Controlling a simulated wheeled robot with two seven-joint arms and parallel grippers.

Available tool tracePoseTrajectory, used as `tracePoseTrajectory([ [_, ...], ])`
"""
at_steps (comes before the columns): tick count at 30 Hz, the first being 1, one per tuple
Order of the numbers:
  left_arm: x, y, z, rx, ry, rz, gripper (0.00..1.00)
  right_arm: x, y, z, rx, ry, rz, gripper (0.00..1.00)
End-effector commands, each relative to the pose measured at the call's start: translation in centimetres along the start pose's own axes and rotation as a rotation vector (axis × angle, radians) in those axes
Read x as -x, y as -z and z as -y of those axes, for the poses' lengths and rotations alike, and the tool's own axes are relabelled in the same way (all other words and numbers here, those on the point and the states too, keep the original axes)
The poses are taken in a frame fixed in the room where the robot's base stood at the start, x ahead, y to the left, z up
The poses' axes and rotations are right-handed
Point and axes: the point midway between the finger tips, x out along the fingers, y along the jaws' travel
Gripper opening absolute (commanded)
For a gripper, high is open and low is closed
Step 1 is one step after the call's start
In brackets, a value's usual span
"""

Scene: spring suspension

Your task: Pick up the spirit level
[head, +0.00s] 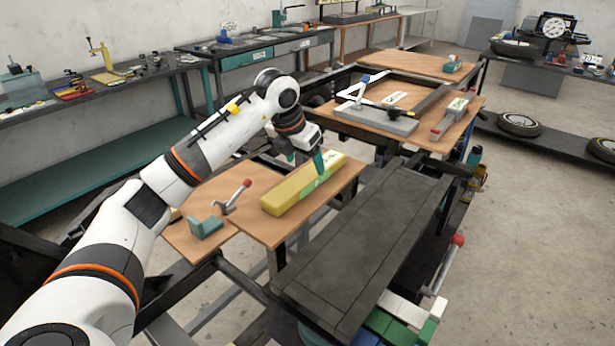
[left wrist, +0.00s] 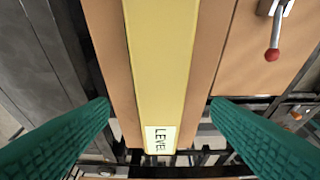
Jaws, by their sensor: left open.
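The spirit level (head: 290,192) is a long yellow bar lying on a wooden board in the middle of the head view. In the left wrist view the spirit level (left wrist: 160,65) runs down the middle, with a pale "LEVEL" label near its lower end. My left gripper (head: 306,165) is at the far part of the bar, pointing down. Its teal fingers (left wrist: 160,106) are wide apart, one on each side of the level with a gap to it, and nothing is held. The head view does not clearly show the fingertips' height. My right gripper is not in view.
A dark slab (head: 362,240) lies to the right. A grey plate (head: 376,120) stands on the farther board.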

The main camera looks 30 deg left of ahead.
Motion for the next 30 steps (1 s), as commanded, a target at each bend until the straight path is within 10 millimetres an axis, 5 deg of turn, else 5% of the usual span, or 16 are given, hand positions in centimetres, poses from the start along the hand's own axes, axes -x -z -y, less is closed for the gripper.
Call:
tracePoseTrajectory([
  [3, -1.6, -0.5, 0.1, 0.001, -0.001, 0.007, 0.73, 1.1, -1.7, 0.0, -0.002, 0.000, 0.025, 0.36],
  [9, -4.2, -0.6, 0.1, 0.000, -0.001, 0.004, 0.73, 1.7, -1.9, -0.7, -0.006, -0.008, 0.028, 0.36],
  [17, -4.6, -0.6, 0.1, -0.001, 0.000, 0.001, 0.73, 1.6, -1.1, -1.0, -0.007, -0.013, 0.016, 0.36],
  [28, -4.6, -0.6, 0.1, 0.000, 0.000, 0.001, 0.15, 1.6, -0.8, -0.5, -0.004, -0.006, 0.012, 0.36],
  [30, -4.5, -0.6, 0.1, 0.000, 0.000, -0.001, 0.15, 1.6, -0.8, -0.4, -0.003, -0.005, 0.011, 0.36],
])
